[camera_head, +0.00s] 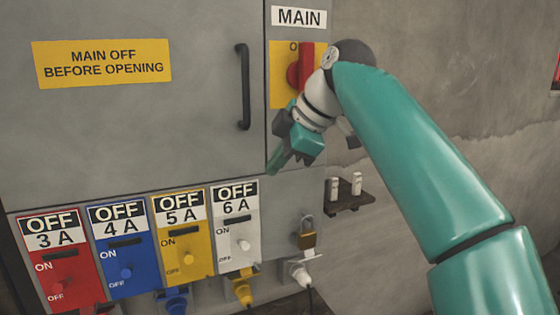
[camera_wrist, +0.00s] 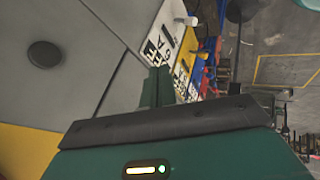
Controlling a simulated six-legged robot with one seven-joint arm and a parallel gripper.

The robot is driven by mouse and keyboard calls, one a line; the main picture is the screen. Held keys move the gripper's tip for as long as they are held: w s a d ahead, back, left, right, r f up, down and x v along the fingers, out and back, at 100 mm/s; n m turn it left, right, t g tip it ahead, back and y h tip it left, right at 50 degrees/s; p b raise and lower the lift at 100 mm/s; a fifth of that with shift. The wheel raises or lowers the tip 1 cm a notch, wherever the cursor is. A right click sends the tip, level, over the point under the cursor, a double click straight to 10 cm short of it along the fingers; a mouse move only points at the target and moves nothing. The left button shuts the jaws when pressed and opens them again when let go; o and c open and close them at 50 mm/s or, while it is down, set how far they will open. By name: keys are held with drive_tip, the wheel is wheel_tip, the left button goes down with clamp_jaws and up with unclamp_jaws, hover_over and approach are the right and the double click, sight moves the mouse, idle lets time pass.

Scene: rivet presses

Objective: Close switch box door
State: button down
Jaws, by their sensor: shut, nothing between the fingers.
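The switch box door (camera_head: 130,120) is a wide grey panel with a yellow warning sign (camera_head: 102,63) and a dark vertical handle (camera_head: 243,87) near its right edge. It looks about flush with the box; I cannot tell whether a small gap remains. My gripper (camera_head: 276,162) is shut and empty, just right of the door's right edge and below the red MAIN switch (camera_head: 302,67). I cannot tell whether it touches the panel. In the wrist view, the shut fingers (camera_wrist: 157,88) point toward the grey panel seam and the labelled switches.
Below the door are red (camera_head: 65,262), blue (camera_head: 123,250), yellow (camera_head: 182,237) and white (camera_head: 236,228) OFF-labelled switches. A padlock (camera_head: 307,233) hangs lower right, near a small wall shelf (camera_head: 348,196). My arm crosses the right side. The space before the door is clear.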

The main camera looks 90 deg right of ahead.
drive_tip(key=shift+w, duration=0.15)
idle(0.4)
drive_tip(key=shift+a, duration=0.25)
